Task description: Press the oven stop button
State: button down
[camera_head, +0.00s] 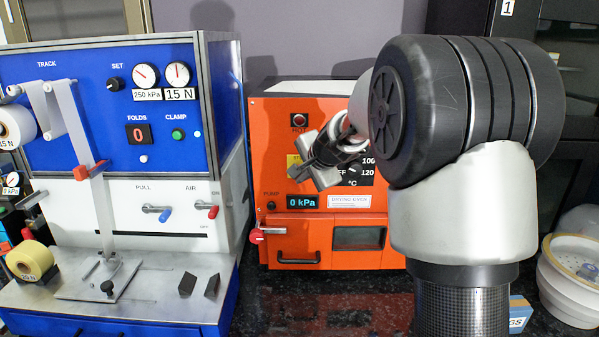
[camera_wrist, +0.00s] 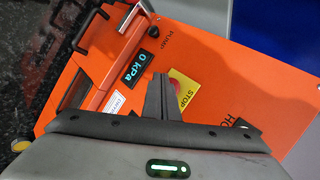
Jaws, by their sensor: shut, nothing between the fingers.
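The orange drying oven (camera_head: 275,130) stands in the middle of the head view, its front facing me. Its yellow stop label (camera_head: 292,160) is mostly hidden behind my gripper (camera_head: 299,168). The wrist view shows the yellow STOP plate (camera_wrist: 185,98), with a bit of red (camera_wrist: 174,86) at its edge, partly covered by my fingers. My gripper (camera_wrist: 160,78) is shut and empty, its fingertips pointing at the panel beside the yellow plate. I cannot tell whether the tips touch the panel or the button.
The oven shows a 0 kPa display (camera_head: 302,202), a red HOT lamp (camera_head: 299,120), a red-tipped lever (camera_head: 257,236) and a dark drawer handle (camera_head: 299,258). A blue and white machine (camera_head: 60,110) stands close on the left. A white bowl (camera_head: 567,285) is at the right.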

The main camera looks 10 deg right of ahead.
jog(key=shift+s, duration=0.1)
jog(key=s+b, duration=0.1)
jog(key=s, duration=0.1)
jog(key=s+a, duration=0.1)
jog(key=s, duration=0.2)
jog(key=shift+s+a+b, duration=0.1)
jog(key=shift+s+b, duration=0.25)
jog(key=shift+b, duration=0.05)
jog(key=s+a+r+n+p, duration=0.25)
jog(key=s+r, duration=0.25)
jog(key=s, duration=0.3)
jog(key=s+d+n+g+h+p, duration=0.1)
jog(key=s+n, duration=0.9)
jog(key=s, duration=1.5)
jog(key=d+g+p, duration=0.1)
jog(key=g+p, duration=0.1)
jog(key=p, duration=0.1)
jog(key=shift+s+r+g+h+p, duration=0.3)
jog(key=shift+s+g+h, duration=0.1)
jog(key=shift+d, duration=0.1)
